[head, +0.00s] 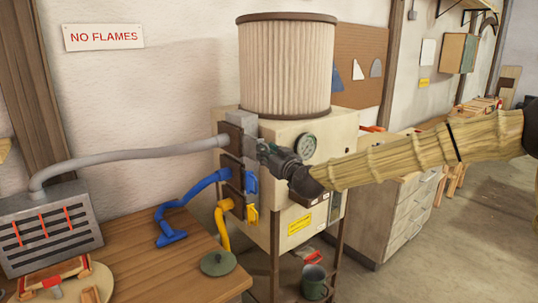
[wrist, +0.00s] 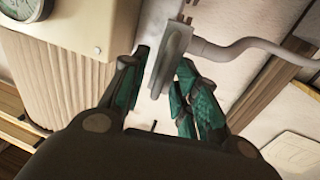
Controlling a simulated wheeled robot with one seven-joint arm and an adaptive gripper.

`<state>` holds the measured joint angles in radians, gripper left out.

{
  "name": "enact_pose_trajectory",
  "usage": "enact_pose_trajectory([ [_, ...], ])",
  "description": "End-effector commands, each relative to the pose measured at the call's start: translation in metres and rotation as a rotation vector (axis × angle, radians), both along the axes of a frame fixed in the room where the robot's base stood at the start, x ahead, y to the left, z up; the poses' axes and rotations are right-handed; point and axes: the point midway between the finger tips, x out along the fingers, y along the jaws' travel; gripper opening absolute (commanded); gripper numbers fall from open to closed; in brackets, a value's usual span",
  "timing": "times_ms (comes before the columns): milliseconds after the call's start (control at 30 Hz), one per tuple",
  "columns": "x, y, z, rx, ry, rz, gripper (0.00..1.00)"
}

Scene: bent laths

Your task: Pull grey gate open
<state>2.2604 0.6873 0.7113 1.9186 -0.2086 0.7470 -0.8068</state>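The grey gate (head: 243,122) is a flat plate at the top of the row of gates on the beige machine's left side, where the grey hose joins. My gripper (head: 263,150) is at its near side. In the wrist view, the grey gate (wrist: 170,58) stands between the two green fingers of my gripper (wrist: 164,60). The fingers are apart, and thin gaps seem to show on both sides of the plate. I see no clear grip on it. My gripper partly hides the gate's near end in the head view.
The grey hose (head: 130,160) runs left to a slotted grey box (head: 45,225) on the wooden bench (head: 190,262). A blue hose (head: 190,192) and a yellow hose (head: 222,220) sit below it. The machine (head: 300,225) carries a pleated filter (head: 287,65) and a gauge (head: 306,146).

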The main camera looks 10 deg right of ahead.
Motion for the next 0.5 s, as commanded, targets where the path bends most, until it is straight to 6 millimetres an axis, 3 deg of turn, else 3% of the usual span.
enact_pose_trajectory([
  [267, -0.009, -0.004, -0.002, -0.001, 0.003, 0.0, 0.3],
  [500, -0.044, -0.015, 0.0, -0.001, 0.001, 0.0, 0.3],
])
